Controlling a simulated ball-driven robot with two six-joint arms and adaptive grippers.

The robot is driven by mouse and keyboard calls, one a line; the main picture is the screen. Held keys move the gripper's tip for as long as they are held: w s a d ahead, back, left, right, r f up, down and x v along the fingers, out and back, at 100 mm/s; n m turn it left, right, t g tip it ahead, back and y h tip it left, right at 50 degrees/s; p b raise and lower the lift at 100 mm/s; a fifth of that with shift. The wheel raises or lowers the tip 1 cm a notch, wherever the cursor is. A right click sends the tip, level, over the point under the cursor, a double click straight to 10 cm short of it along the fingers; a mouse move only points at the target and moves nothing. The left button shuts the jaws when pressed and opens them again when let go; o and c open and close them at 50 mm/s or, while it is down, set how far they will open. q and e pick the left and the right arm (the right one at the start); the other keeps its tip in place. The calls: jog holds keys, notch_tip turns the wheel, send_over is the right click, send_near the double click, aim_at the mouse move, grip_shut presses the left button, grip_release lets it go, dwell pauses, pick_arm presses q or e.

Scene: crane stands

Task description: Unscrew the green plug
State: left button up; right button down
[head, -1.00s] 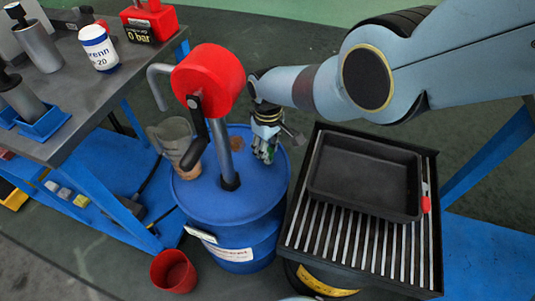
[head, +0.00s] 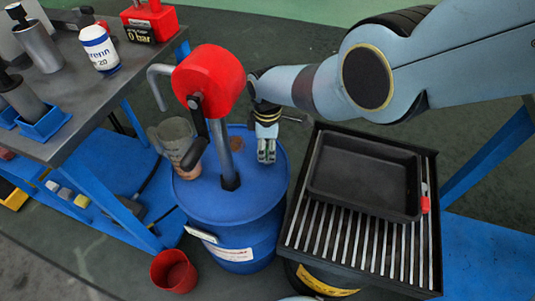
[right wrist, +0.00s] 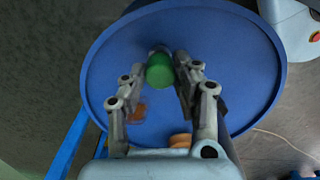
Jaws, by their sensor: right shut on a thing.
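The green plug (right wrist: 160,72) shows in the right wrist view between the fingertips of my right gripper (right wrist: 166,82), over the top of the blue drum (right wrist: 110,70). In the head view my right gripper (head: 267,157) points down at the right part of the blue drum's lid (head: 205,205), just right of the pump pipe. It is shut on the plug. In the head view the fingers hide the plug. I cannot tell whether the plug is still seated in the lid. My left gripper is not in view.
A red-headed pump (head: 208,80) with a crank stands on the drum, close left of my right gripper. A beige jug (head: 172,135) is behind it. A black tray (head: 365,172) lies on a grate (head: 350,245) at right. A red cup (head: 173,270) stands on the floor.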

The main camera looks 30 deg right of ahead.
jog(key=shift+r+p, duration=1.7)
jog(key=shift+r, duration=0.25)
